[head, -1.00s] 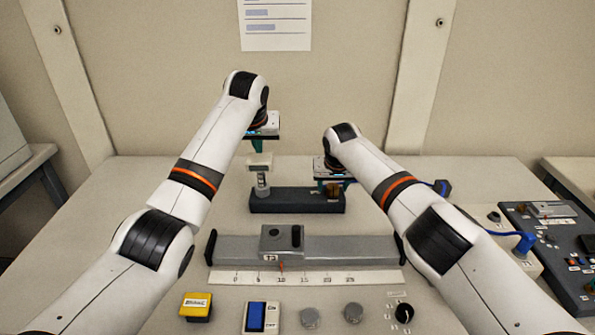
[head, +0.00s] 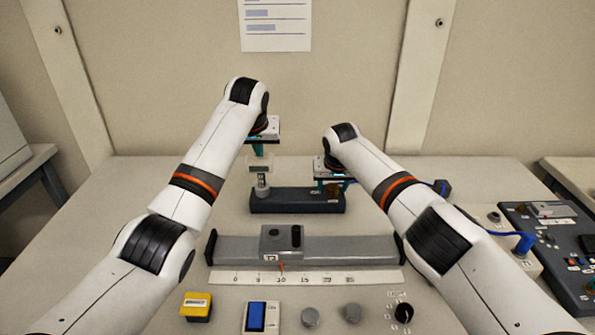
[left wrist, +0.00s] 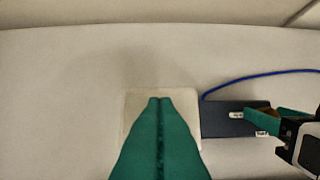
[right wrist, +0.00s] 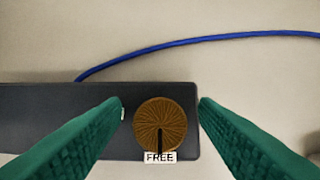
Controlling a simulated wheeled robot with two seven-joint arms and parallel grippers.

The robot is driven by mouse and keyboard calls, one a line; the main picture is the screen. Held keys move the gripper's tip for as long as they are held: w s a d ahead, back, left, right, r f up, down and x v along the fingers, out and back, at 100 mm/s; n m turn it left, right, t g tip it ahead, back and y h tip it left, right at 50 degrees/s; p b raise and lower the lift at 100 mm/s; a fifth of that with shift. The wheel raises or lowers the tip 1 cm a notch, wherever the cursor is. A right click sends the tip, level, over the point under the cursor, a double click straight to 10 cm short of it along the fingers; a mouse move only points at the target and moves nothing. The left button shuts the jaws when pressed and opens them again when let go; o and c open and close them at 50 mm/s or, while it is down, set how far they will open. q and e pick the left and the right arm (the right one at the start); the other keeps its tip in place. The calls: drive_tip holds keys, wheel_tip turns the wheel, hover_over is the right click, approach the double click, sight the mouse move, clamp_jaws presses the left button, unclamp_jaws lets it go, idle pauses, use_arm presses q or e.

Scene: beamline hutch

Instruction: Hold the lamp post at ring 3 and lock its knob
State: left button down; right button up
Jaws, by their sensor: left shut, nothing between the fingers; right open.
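The lamp post (head: 262,187) stands upright at the left end of a dark base block (head: 296,206), with a pale square head (head: 259,166). Its ring marks are too small to read. My left gripper (head: 258,155) is shut and empty, pointing down right over the head; its green fingers (left wrist: 160,100) cover part of the pale head (left wrist: 134,106) in the left wrist view. The brown ribbed knob (right wrist: 161,124) is at the block's right end, its dark slot pointing at the label FREE (right wrist: 160,157). My right gripper (right wrist: 160,105) is open, fingers either side of the knob.
In front lie a grey rail with a slider block (head: 282,240), a ruler strip (head: 310,278), a yellow button (head: 196,306), a blue switch (head: 257,316) and a black dial (head: 403,312). A blue cable (right wrist: 200,41) runs behind the block.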

sight(259, 159)
use_arm(q)
drive_tip(key=shift+s+f, duration=0.1)
drive_tip(key=shift+f, duration=1.5)
use_arm(e)
drive_tip(key=n+y, duration=0.1)
drive_tip(key=n, duration=0.2)
drive_tip(key=n+y, duration=0.1)
drive_tip(key=n, duration=0.2)
drive_tip(key=shift+g, duration=0.3)
drive_tip(key=c, duration=0.9)
drive_tip(key=shift+c, duration=0.2)
